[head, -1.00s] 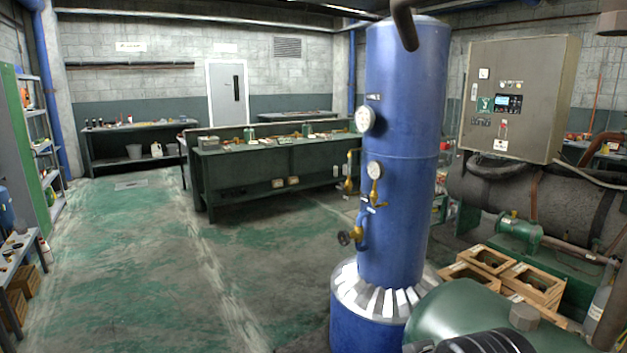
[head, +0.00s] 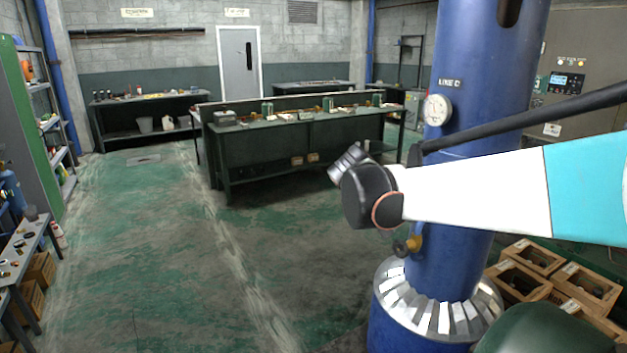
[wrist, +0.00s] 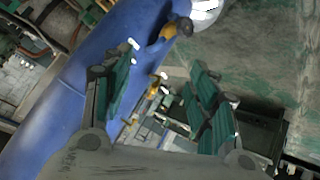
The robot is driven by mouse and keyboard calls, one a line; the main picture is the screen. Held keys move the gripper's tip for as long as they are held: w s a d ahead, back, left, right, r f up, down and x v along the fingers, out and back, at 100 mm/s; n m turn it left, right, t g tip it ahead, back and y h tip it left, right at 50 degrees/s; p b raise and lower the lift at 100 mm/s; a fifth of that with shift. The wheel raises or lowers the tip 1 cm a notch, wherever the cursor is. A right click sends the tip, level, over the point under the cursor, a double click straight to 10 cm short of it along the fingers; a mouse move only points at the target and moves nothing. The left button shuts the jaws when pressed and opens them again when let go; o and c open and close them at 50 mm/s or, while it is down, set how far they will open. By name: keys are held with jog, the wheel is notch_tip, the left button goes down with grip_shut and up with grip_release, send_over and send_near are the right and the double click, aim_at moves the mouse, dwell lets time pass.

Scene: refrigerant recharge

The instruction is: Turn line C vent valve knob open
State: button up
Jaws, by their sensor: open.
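The blue vertical column (head: 451,262) carries a "LINE C" label (head: 450,84) and a round white gauge (head: 436,110). A brass valve (head: 415,243) with a dark round knob (head: 400,248) sticks out low on its left side, below my arm. The wrist view shows a brass valve with a dark knob (wrist: 184,26) near the top, beyond the fingertips. My gripper (wrist: 162,66) is open and empty, with its green-padded fingers apart on either side of a smaller brass fitting (wrist: 154,90) farther off. I cannot tell the knob's turn position. My arm hides the column's middle.
A green workbench (head: 270,160) with small items stands behind and left of the column. Wooden crates (head: 530,255) and a dark green tank (head: 540,330) lie to the right. A grey control cabinet (head: 570,60) is behind.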

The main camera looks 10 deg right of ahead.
jog(key=w+d+f+m+h+p, duration=0.25)
jog(key=w+f+m+h, duration=0.2)
jog(key=w, duration=0.75)
jog(key=w+d+f+m+h+p, duration=0.1)
jog(key=w+f+m+h+p, duration=0.3)
jog(key=w, duration=0.8)
jog(key=shift+n+h, duration=0.45)
jog(key=shift+n, duration=0.3)
jog(key=b+x, duration=0.1)
jog(key=x, duration=0.3)
jog(key=b+x, duration=0.1)
jog(key=x, duration=0.3)
jog(key=b+x, duration=0.1)
jog(key=x, duration=0.3)
jog(key=shift+w+d+r+b, duration=0.15)
jog(key=shift+w+b, duration=0.15)
jog(key=shift+w, duration=0.1)
jog(key=c, duration=1.1)
